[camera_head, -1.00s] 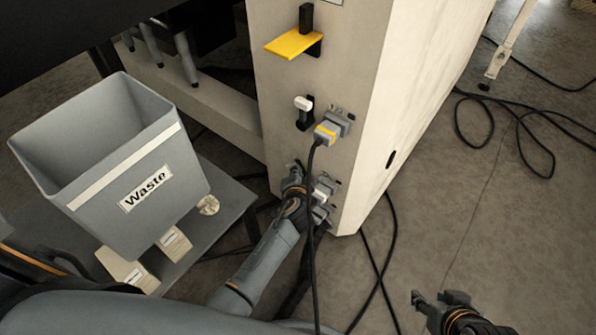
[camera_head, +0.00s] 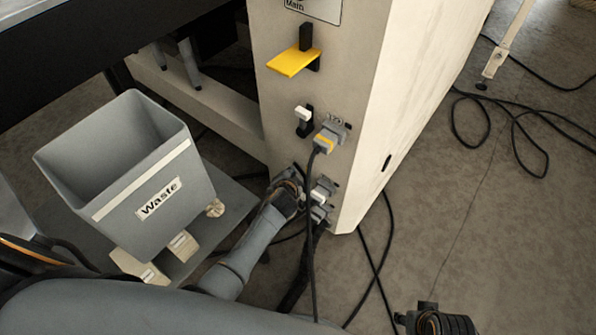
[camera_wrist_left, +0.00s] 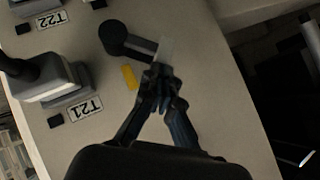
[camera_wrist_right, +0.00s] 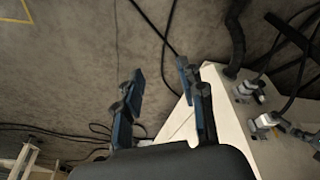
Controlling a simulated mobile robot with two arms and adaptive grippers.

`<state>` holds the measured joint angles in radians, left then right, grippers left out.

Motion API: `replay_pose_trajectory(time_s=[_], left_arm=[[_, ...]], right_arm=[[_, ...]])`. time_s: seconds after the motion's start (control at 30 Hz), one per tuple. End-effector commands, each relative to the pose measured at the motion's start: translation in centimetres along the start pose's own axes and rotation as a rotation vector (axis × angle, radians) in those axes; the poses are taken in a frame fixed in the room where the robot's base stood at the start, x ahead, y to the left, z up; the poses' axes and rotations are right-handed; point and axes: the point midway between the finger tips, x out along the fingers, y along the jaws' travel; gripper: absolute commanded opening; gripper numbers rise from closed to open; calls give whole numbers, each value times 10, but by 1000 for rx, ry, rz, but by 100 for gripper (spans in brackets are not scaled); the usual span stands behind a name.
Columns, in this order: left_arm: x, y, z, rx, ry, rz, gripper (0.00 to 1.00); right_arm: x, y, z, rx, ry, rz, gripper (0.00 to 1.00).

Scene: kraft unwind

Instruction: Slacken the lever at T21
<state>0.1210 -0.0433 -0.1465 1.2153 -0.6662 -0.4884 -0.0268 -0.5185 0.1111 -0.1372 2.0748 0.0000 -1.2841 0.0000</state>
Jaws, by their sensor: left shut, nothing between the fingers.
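The T21 label (camera_wrist_left: 85,108) shows upside down on the pale panel in the left wrist view, beside a grey plug. A dark lever (camera_wrist_left: 130,42) with a round hub and a pale tip lies near it, a yellow mark just beside. My left gripper (camera_wrist_left: 160,78) is shut and empty, its fingertips right at the lever's pale end; I cannot tell whether they touch. In the head view my left gripper (camera_head: 288,180) is low at the panel and hides the lever. My right gripper (camera_wrist_right: 163,90) is open and empty, away from the panel.
Grey plugs (camera_head: 321,192) with hanging cables sit right of my left gripper. Above are a white-tipped lever (camera_head: 303,118) and a yellow handle (camera_head: 293,62). A Waste bin (camera_head: 125,170) stands at left.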

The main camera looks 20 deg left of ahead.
Motion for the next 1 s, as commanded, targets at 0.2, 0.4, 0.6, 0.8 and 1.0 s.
replay_pose_trajectory(time_s=[0.2, 0.4, 0.6, 0.8, 1.0], left_arm=[[2, -7, 2, -54, 0, 55, 0], [6, -10, 6, -104, 0, 105, 0], [10, -10, 9, -126, 1, 126, 0], [13, -11, 12, -125, 1, 125, 0], [15, -12, 14, -125, 1, 124, 0]], right_arm=[[51, -3, 24, -6, -36, -5, 40], [84, -5, 47, -9, -55, -8, 40], [100, -6, 61, -12, -63, -9, 40], [106, -6, 66, -12, -66, -10, 40], [107, -6, 68, -13, -68, -10, 40]])
